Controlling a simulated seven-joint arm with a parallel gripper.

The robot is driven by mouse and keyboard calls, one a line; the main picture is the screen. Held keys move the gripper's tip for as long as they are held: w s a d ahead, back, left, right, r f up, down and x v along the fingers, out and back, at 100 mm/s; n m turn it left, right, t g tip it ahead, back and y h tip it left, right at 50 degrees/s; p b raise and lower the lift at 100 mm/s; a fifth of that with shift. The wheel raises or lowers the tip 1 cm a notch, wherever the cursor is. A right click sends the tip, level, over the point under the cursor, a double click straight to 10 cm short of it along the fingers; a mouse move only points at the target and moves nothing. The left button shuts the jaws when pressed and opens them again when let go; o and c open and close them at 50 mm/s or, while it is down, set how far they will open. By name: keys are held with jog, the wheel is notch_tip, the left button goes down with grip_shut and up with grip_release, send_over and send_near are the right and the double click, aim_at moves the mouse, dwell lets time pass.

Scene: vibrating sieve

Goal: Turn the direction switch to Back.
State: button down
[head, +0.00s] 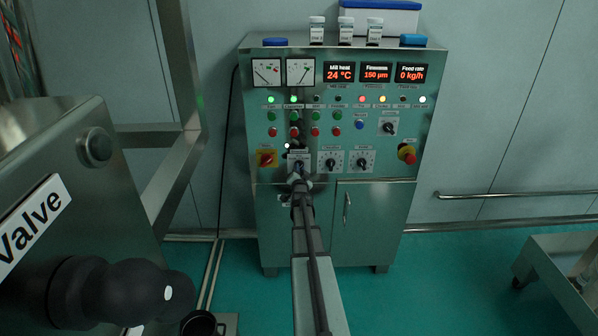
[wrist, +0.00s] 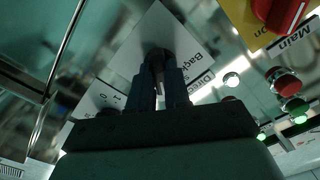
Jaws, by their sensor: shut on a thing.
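The direction switch has a dark knob (wrist: 158,57) on a white label plate (wrist: 150,28) in the wrist view. "Back" and part of "Direction" can be read on the plate. My gripper (wrist: 160,82) is shut on the knob, one finger on each side. In the head view my gripper (head: 299,174) reaches the lower left part of the control cabinet (head: 380,205), and my arm hides most of the switch there. Which position the knob points to cannot be told.
The red main switch (head: 265,158) on its yellow plate sits just left of my gripper in the head view. Two dials (head: 331,161) (head: 363,161) are to the right, with a red emergency button (head: 407,153) beyond. Rows of buttons and lamps are above. Below is a cabinet door handle (head: 347,207).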

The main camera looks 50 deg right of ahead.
jog(key=shift+s+n, duration=0.1)
jog(key=shift+n, duration=8)
jog(key=c, duration=1.1)
grip_release()
jog(key=v, duration=1.3)
jog(key=shift+s+a, duration=0.25)
jog(key=shift+s, duration=0.05)
